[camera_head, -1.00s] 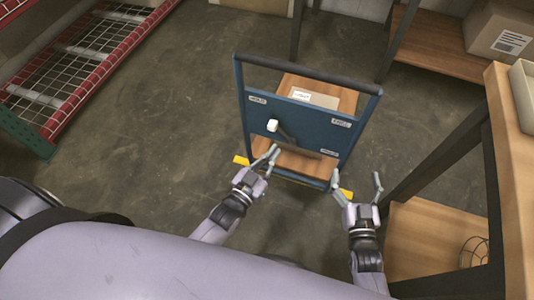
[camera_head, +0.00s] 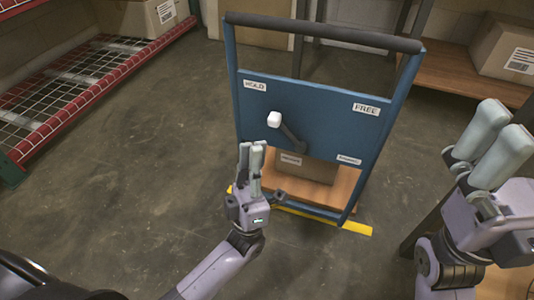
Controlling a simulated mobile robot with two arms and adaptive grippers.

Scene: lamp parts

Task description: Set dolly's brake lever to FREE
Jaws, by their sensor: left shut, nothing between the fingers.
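The blue dolly (camera_head: 330,90) stands ahead with a dark top handle bar. Its panel has a HOLD label (camera_head: 255,85) at upper left and a FREE label (camera_head: 366,109) at upper right. The brake lever (camera_head: 288,133) is a dark arm with a white knob (camera_head: 274,119), pointing up-left towards the HOLD side. My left gripper (camera_head: 252,152) is shut and empty; in the picture it is just below and left of the knob, apart from it. My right gripper (camera_head: 490,135) is large at the right edge, away from the dolly; its fingers overlap and its opening is unclear.
A cardboard box (camera_head: 310,165) sits on the dolly's wooden deck (camera_head: 345,185). A yellow strip (camera_head: 350,228) shows at its base. A red-edged wire rack (camera_head: 75,95) is at left, a wooden shelf (camera_head: 450,68) with a box (camera_head: 505,48) at right. The floor left of the dolly is clear.

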